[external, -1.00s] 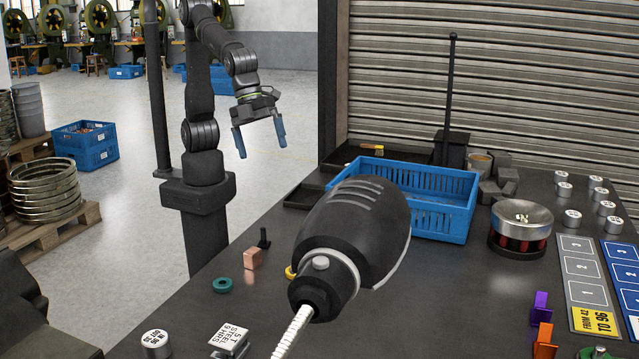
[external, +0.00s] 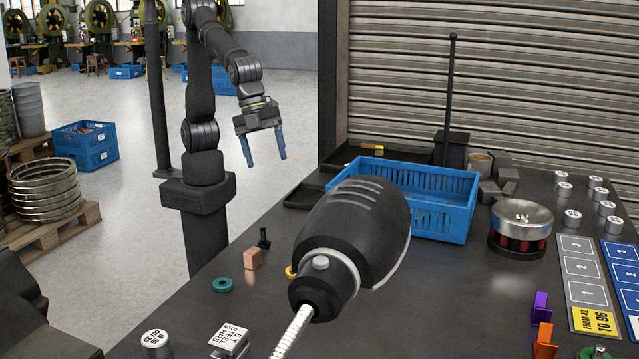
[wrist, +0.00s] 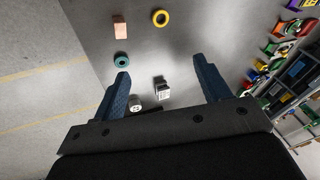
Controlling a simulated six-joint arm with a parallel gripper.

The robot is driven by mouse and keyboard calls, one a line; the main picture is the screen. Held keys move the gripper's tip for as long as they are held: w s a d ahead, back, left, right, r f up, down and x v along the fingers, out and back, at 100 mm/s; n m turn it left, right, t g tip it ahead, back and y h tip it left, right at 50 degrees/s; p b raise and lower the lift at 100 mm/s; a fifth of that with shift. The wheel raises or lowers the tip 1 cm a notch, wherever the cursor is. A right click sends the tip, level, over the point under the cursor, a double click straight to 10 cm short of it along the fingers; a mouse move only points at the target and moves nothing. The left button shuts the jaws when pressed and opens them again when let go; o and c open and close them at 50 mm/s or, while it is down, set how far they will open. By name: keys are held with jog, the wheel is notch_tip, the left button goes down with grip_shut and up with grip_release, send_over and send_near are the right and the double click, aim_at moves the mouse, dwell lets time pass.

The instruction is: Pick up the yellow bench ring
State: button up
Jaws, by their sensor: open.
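The yellow bench ring (wrist: 161,18) lies flat on the dark bench near the top of the wrist view, ahead of the fingertips. In the external view only a sliver of the ring (external: 290,272) shows, the rest hidden behind a large dark rounded body in front. My gripper (external: 267,159) is open and empty, with blue fingers pointing down, well above and apart from the ring.
A copper block (external: 252,258) and a teal ring (external: 222,285) lie near the yellow ring. A steel block (external: 230,340) and a round weight (external: 155,344) are at the front. A blue crate (external: 455,215) stands behind. A metal-topped device (external: 521,222) stands at right.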

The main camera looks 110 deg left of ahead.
jog(key=w+d+f+n, duration=0.1)
jog(key=w+f+n, duration=0.1)
jog(key=f, duration=0.5)
jog(key=w+d+f+n, duration=0.2)
jog(key=w+f+n, duration=0.1)
jog(key=f+n, duration=0.2)
jog(key=w+d+f+n, duration=0.1)
jog(key=w+f+n, duration=0.2)
jog(key=f, duration=0.6)
jog(key=shift+w+d+f+n+g+y, duration=0.2)
jog(key=shift+n+g+y, duration=0.15)
jog(key=shift+n, duration=0.25)
jog(key=shift+d+x, duration=0.15)
jog(key=shift+x, duration=1.15)
jog(key=shift+d+x, duration=0.1)
jog(key=shift+x, duration=1.2)
jog(key=shift+s, duration=0.1)
jog(key=c, duration=1.1)
